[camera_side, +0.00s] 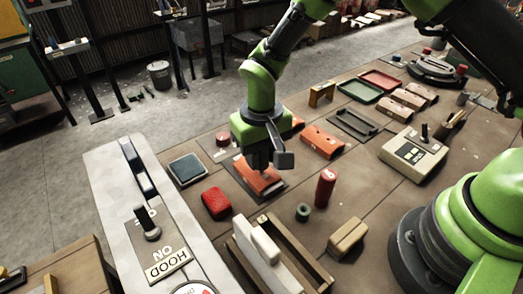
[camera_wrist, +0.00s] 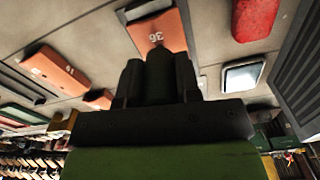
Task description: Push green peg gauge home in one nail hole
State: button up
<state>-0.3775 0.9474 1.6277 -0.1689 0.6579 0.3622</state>
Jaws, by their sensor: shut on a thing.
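My gripper (camera_side: 262,163) points down over an orange block (camera_side: 257,180) that sits on a dark plate. In the wrist view my gripper (camera_wrist: 158,62) is shut on a dark green rounded piece, the green peg gauge (camera_wrist: 159,76), held between the two dark fingers. The orange block (camera_wrist: 157,33), marked 36, lies just beyond the fingertips. The gauge's lower end and the nail holes are hidden, so I cannot tell whether the peg is in a hole.
A red block (camera_side: 216,203), a dark pad (camera_side: 187,169), a red cylinder (camera_side: 325,188) and a small green ring (camera_side: 303,212) stand around the plate. A wooden tray (camera_side: 318,272) is in front. More orange blocks (camera_side: 322,141) lie to the right.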

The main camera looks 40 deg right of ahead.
jog(key=shift+f, duration=0.85)
jog(key=o, duration=0.6)
jog(key=shift+o, duration=0.2)
jog(key=o, duration=0.6)
jog(key=shift+r, duration=3)
